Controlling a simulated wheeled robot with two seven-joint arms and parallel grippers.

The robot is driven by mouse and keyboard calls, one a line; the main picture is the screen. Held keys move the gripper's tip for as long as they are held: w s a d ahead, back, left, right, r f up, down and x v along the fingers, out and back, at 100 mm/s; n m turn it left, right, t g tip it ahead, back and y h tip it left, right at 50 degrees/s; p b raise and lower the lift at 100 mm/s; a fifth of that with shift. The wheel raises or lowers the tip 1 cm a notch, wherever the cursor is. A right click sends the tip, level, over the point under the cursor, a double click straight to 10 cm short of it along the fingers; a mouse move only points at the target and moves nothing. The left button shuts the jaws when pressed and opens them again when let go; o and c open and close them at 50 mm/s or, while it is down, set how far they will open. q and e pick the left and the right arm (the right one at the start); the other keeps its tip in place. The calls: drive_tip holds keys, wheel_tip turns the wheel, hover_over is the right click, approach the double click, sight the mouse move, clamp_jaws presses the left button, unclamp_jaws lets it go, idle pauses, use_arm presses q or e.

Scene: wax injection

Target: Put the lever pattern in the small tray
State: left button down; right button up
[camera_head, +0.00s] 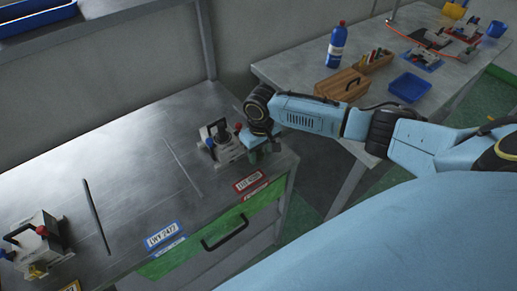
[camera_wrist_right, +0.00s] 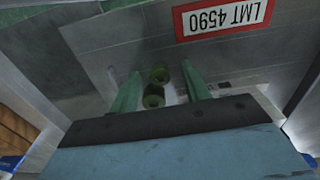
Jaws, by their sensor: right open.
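My right gripper (camera_head: 264,150) is over the right end of the grey metal bench, close beside a clamped mould (camera_head: 222,145) with a black handle and red knob. In the right wrist view its two green fingers (camera_wrist_right: 161,70) are apart. Between them shows a small green part with two round ends (camera_wrist_right: 153,99), probably the lever pattern; I cannot tell whether a finger touches it. In the head view this part is hidden by the gripper. A small blue tray (camera_head: 409,87) stands on the other table. My left gripper is not in view.
A second mould (camera_head: 38,243) is at the bench's left. Labels and a green drawer (camera_head: 225,232) line the bench front. A wooden box (camera_head: 341,86), a blue bottle (camera_head: 337,45) and clamps (camera_head: 425,57) stand near the tray. A floor gap separates bench and table.

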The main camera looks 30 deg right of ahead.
clamp_jaws()
drive_tip(key=shift+r, duration=0.1)
